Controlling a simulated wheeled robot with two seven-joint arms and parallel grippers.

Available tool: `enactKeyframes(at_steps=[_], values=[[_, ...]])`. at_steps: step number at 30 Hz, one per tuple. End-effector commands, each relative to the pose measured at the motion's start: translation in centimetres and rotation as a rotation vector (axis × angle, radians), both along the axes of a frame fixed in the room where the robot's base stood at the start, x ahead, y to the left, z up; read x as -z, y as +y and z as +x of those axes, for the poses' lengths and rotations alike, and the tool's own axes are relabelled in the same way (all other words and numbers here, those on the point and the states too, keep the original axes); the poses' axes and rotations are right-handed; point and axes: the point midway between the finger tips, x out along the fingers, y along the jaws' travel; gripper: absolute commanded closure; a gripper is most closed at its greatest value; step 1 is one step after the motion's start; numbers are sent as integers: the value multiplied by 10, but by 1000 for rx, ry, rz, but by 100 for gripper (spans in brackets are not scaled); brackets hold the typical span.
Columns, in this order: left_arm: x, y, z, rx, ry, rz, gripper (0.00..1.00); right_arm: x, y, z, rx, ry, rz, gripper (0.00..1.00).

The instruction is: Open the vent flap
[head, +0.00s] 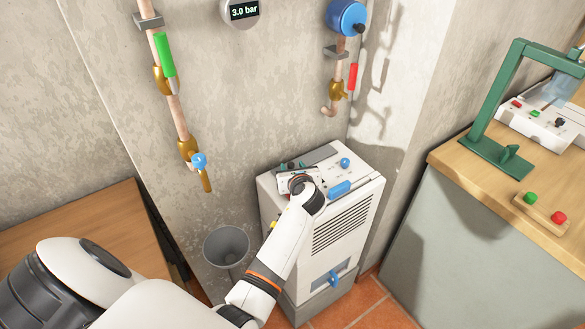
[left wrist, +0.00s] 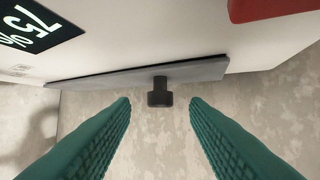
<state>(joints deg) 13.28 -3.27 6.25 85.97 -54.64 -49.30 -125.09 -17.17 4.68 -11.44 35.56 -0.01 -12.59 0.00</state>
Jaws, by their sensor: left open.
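The white machine (head: 345,215) stands on the floor by the wall corner. In the left wrist view, the vent flap (left wrist: 105,78) is a thin grey plate along the machine's edge, seen nearly edge-on, with a small black knob (left wrist: 160,92). It looks close to the white casing, with a thin dark line between them. My left gripper (head: 303,161) is over the machine's top in the head view and hides part of it. Its green fingers (left wrist: 160,112) are open, one on each side of the knob, with gaps on both sides. My right gripper is not in view.
A display (left wrist: 38,28) and a red part (left wrist: 268,8) are close by on the machine. A grey bucket (head: 226,245) stands left of it. Pipes with a green handle (head: 165,54) run up the wall. A workbench (head: 450,160) is at the right.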

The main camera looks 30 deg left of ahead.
Motion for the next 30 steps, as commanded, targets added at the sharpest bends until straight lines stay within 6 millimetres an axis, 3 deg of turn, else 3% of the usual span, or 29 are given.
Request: enactKeyframes(at_steps=[11, 19, 25, 30], values=[[3, 5, 5, -1, 0, -1, 58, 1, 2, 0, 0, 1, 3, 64], [3, 5, 5, -1, 0, -1, 99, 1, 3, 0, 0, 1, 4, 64], [1, 5, 5, -1, 3, -6, 100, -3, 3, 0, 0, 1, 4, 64], [-4, 6, 5, -1, 15, -29, 100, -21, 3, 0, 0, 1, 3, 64]])
